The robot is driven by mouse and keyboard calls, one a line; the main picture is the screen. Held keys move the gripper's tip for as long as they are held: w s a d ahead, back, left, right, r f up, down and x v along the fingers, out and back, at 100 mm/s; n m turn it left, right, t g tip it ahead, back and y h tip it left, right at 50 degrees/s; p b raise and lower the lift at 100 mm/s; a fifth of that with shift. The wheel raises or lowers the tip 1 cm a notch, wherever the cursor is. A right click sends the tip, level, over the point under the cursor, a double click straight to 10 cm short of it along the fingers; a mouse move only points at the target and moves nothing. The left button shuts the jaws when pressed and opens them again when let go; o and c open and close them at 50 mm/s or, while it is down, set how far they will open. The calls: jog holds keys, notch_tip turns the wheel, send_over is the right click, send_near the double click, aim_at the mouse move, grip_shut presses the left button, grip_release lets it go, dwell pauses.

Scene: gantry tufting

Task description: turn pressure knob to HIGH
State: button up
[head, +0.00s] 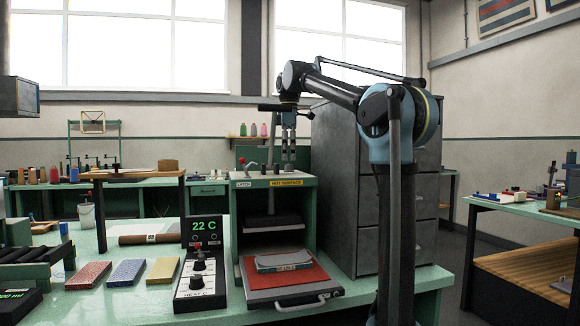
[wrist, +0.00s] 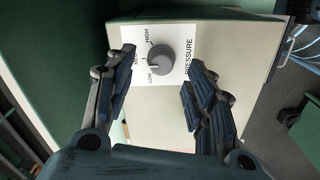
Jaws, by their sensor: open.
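The grey round pressure knob (wrist: 160,59) sits on a white plate (wrist: 180,39) marked PRESSURE, with LOW, MED and HIGH around it. A small light mark on the knob appears to face the LOW side, though it is too small to be sure. My gripper (wrist: 160,78) is open, with one finger left of the knob and the other to its right. Both fingers look apart from it. In the head view my gripper (head: 289,122) points down above the back of the green press (head: 309,215); the knob cannot be made out there.
The press has a red-knobbed latch lever (head: 252,166) on top and an open drawer with a red pad (head: 312,272). A control box (head: 198,232) reads 22 C. Grey cabinets (head: 340,190) stand close on the right. Several coloured slabs (head: 127,272) lie on the left bench.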

aim_at(289, 168)
jog(key=shift+f, duration=1.8)
jog(key=c, duration=1.1)
